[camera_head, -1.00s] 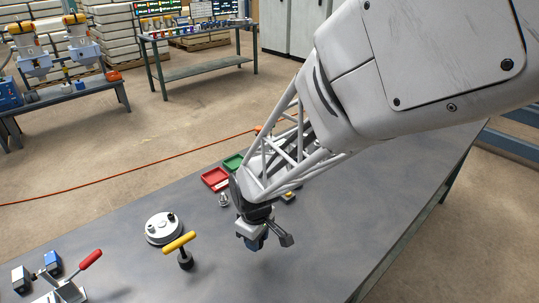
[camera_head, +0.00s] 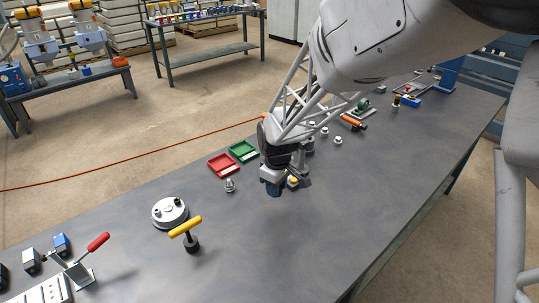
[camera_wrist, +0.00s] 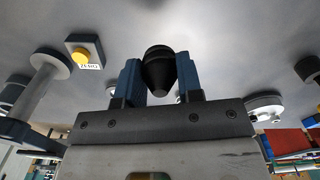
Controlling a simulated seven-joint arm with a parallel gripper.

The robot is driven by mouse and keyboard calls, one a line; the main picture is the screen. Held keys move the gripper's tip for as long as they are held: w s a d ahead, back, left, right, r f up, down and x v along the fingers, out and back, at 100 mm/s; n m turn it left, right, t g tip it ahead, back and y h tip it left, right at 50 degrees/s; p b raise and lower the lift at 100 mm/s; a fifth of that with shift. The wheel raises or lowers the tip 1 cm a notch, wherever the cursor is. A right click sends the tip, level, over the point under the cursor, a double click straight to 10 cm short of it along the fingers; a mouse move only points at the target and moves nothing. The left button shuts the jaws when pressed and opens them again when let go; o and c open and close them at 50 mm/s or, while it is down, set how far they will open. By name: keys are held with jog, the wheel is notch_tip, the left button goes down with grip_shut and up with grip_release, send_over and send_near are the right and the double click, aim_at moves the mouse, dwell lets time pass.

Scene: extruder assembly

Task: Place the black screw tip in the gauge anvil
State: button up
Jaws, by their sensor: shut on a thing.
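The black screw tip (camera_wrist: 158,70) is held between the two blue fingers of my gripper (camera_wrist: 158,85) in the wrist view, its tapered end towards the wrist. In the head view my gripper (camera_head: 273,189) is above the grey table, and the tip cannot be made out there. The yellow button also shows beside my gripper in the head view (camera_head: 293,181). A grey post with a round disc (camera_wrist: 50,63) is farther left; I cannot tell whether it is the gauge anvil.
A red tray (camera_head: 223,166) and a green tray (camera_head: 243,151) lie left of my gripper. A round metal fixture (camera_head: 170,212), a yellow T-handle tool (camera_head: 186,227) and a red-handled clamp (camera_head: 85,255) stand at the front left.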

jog(key=shift+w+d, duration=0.2)
jog(key=shift+w, duration=0.2)
jog(key=w+a, duration=0.1)
jog(key=w, duration=0.4)
jog(key=w+a+f, duration=0.1)
jog(key=w+a, duration=0.1)
jog(key=w, duration=0.3)
jog(key=w+a, duration=0.2)
jog(key=w, duration=0.3)
jog(key=shift+a+f, duration=0.2)
jog(key=shift+f, duration=1.75)
jog(key=shift+f, duration=0.1)
jog(key=o, duration=1)
